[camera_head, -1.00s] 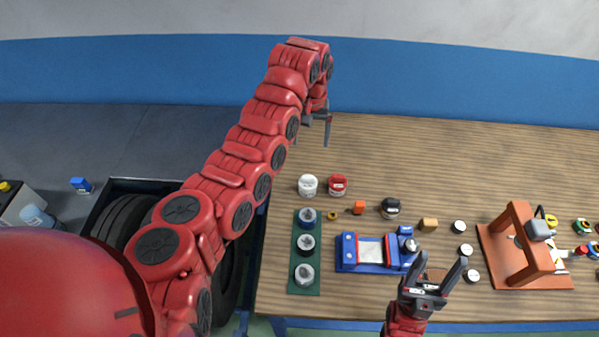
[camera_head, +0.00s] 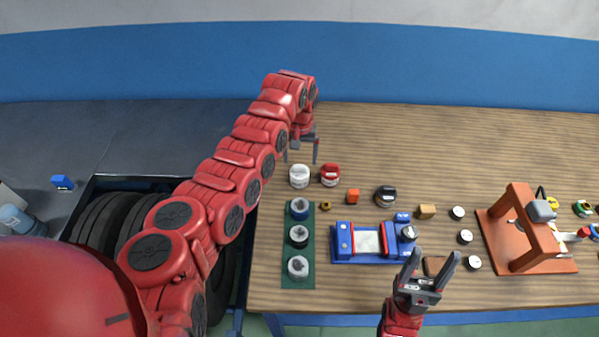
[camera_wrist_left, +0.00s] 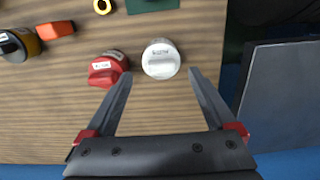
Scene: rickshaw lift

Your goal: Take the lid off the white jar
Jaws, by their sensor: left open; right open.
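The white jar (camera_head: 299,177) stands upright on the wooden table with its white lid on, just left of a red jar (camera_head: 330,175). My left gripper (camera_head: 300,158) is open and empty, a little above and behind the two jars. In the left wrist view the white jar (camera_wrist_left: 161,59) lies ahead of the open left fingers (camera_wrist_left: 160,75), roughly in line with the gap between them. The red jar (camera_wrist_left: 109,69) is by the tip of the left-hand finger in that view. My right gripper (camera_head: 432,260) is open and empty near the table's front edge.
A green strip (camera_head: 298,265) with several jars stands in front of the white jar. A blue fixture (camera_head: 345,242), an orange block (camera_head: 352,196), a black-lidded jar (camera_head: 386,196) and an orange press frame (camera_head: 520,225) stand to the right. The back of the table is clear.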

